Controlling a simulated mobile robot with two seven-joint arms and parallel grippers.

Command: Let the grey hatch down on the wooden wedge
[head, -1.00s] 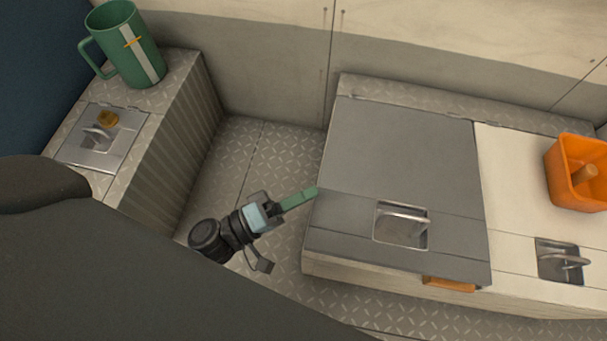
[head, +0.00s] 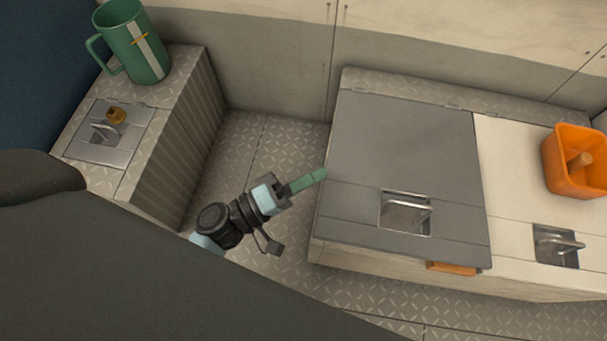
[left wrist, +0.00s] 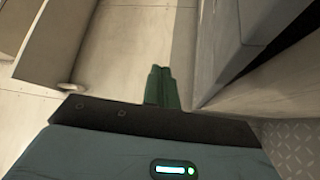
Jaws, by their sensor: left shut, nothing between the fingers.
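The grey hatch (head: 400,140) lies nearly flat on the locker at right centre in the head view, with a metal pull handle (head: 406,213) in its recess. The wooden wedge (head: 452,268) sticks out from under the hatch's front edge, near its right corner. Most of it is hidden, so I cannot tell whether the hatch touches it. My left gripper (head: 308,181) is shut and empty, its green fingers just left of the hatch's left edge. Those fingers (left wrist: 162,88) also show together in the left wrist view. My right gripper is not in view.
A cream lid (head: 525,190) with its own handle lies right of the hatch. An orange bin (head: 575,175) with a wooden piece inside stands on it. A green mug (head: 135,45) stands on the left locker. The floor (head: 240,145) between the lockers is clear.

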